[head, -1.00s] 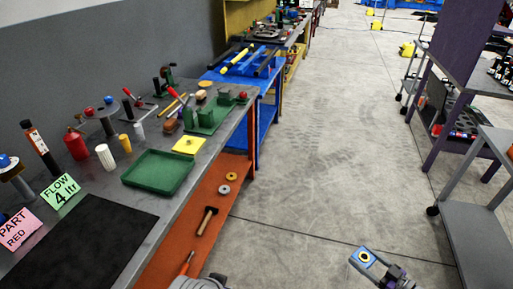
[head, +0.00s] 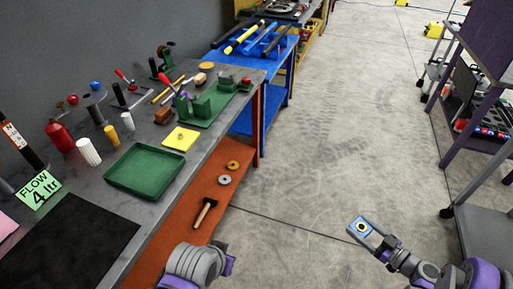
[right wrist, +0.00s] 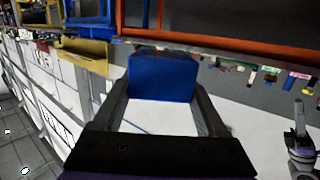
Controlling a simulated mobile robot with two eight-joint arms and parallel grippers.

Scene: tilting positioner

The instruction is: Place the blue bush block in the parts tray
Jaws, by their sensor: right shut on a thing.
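In the right wrist view the block (right wrist: 163,77) sits between the two dark fingers. The green tray (head: 112,182), seemingly the parts tray, lies empty on the grey bench at left. My left arm (head: 190,262) shows at the bottom of the head view. A grey part at the right of the right wrist view may be its gripper; its jaws are unclear.
A yellow plate (head: 180,139) and green fixture (head: 218,105) stand behind the tray. A black mat (head: 70,240) lies in front. A red canister (head: 60,135) and white cylinder (head: 88,152) stand left. A grey cart (head: 485,225) is at right; the aisle floor is clear.

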